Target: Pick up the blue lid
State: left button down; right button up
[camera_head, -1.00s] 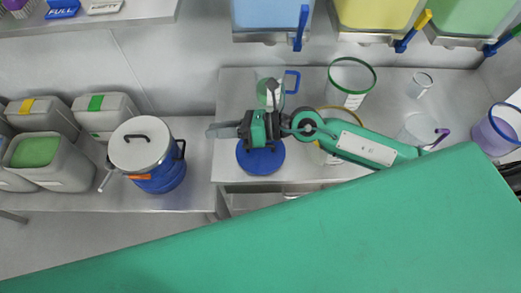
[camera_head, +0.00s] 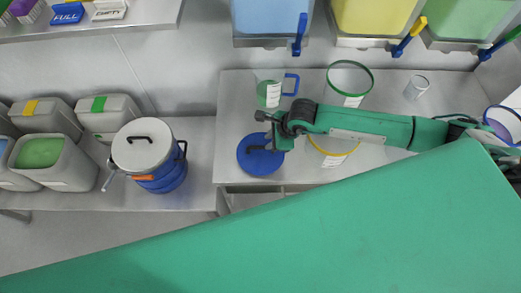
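The blue lid (camera_head: 256,166) is a round flat disc lying on the steel bench (camera_head: 228,110), near its front left edge. My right arm reaches in from the right, and my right gripper (camera_head: 258,148) is over the upper right part of the lid, covering some of it. The wrist hides most of the fingers, so I cannot tell whether they are open or touch the lid. My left gripper is not in view.
A blue-handled jug (camera_head: 269,94) stands just behind the lid. A green-rimmed container (camera_head: 350,79) and a yellow-rimmed container (camera_head: 333,158) are to the right. A blue drum with a pale lid (camera_head: 142,147) stands left. Coloured bins hang above.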

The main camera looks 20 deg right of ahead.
aim_at(263, 147)
jog(key=shift+w+a+f, duration=0.1)
jog(key=shift+a+f, duration=0.1)
jog(key=shift+f, duration=0.35)
jog(key=shift+a+f+p, duration=0.2)
jog(key=shift+f+p, duration=0.2)
jog(key=shift+p, duration=0.25)
jog(key=p+x, duration=0.1)
jog(key=x, duration=0.2)
jog(key=shift+f+p, duration=0.1)
jog(key=shift+p, duration=0.2)
jog(key=shift+w+a+f, duration=0.1)
jog(key=shift+w+f, duration=0.05)
jog(key=shift+f, duration=0.45)
jog(key=shift+c, duration=0.2)
grip_shut()
